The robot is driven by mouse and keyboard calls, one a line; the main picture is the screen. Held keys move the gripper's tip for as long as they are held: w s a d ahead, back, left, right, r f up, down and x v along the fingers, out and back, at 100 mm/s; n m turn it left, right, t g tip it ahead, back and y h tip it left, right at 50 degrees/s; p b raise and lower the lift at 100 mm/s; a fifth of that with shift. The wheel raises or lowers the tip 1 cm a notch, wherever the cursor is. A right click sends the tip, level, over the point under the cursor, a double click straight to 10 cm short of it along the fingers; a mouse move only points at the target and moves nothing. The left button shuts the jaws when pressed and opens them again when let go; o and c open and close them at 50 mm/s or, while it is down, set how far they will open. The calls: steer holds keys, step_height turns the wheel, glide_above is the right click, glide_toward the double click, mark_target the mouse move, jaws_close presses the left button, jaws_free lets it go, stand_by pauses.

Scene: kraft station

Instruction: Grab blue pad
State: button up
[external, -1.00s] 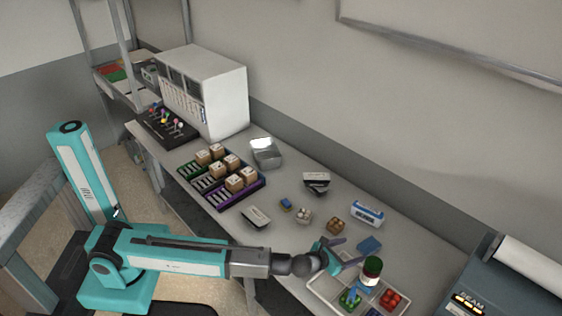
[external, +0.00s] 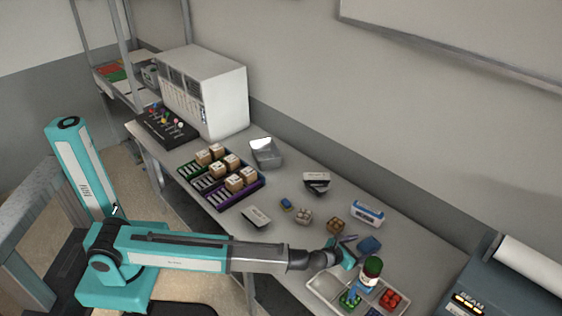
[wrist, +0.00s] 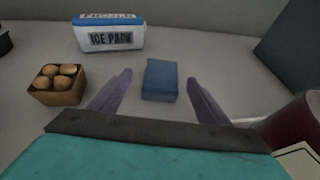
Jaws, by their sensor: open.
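The blue pad (wrist: 160,80) is a flat blue block lying on the bench. In the wrist view it sits ahead of my gripper (wrist: 158,88), between the lines of its two purple fingers, and neither finger touches it. My gripper is open and empty.
An ice pack box (wrist: 110,34) stands behind and left of the pad. A small box of round brown items (wrist: 57,84) is at left. A dark red-brown jar (wrist: 293,122) stands close at right. A white divided tray (external: 322,288) is in front.

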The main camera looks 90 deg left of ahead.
mark_target(368, 245)
steer(key=shift+w+a, duration=0.1)
steer(key=shift+p+x, duration=0.55)
steer(key=shift+x, duration=0.3)
steer(key=shift+p+x, duration=0.5)
steer(key=shift+x, duration=1.1)
steer(key=shift+w+f, duration=0.1)
steer(key=c, duration=1.1)
